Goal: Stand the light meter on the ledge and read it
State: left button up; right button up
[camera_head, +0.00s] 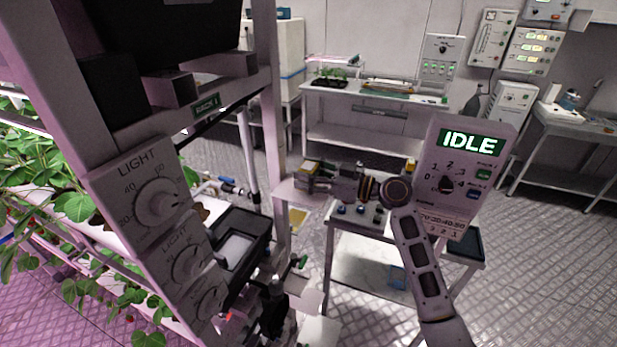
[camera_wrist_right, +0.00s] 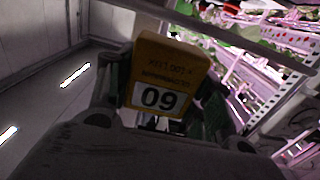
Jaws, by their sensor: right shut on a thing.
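The light meter (camera_wrist_right: 167,75) is a yellow box with a white display in the right wrist view. Its lettering is upside down there, and the digits seem to read 60. A pale ledge (camera_head: 290,191) juts from the rack post, just below and left of the gripper. I cannot tell whether the meter touches it. A panel with dials marked LIGHT (camera_head: 140,190) hangs on the rack. I cannot make out my left gripper.
A control box reading IDLE (camera_head: 464,165) stands right of my right arm, by a small table. The rack post (camera_head: 268,130) rises close left of the gripper. A black tray (camera_head: 262,222) lies below. A bench (camera_head: 390,98) stands behind. Floor at right is clear.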

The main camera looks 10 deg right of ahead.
jog(key=shift+f, duration=0.7)
jog(key=shift+f, duration=0.15)
jog(key=o, duration=1.1)
jog(key=shift+r, duration=0.2)
jog(key=b+v, duration=0.2)
jog(key=v, duration=0.5)
jog(key=shift+s+d, duration=0.2)
jog(key=shift+d, duration=0.05)
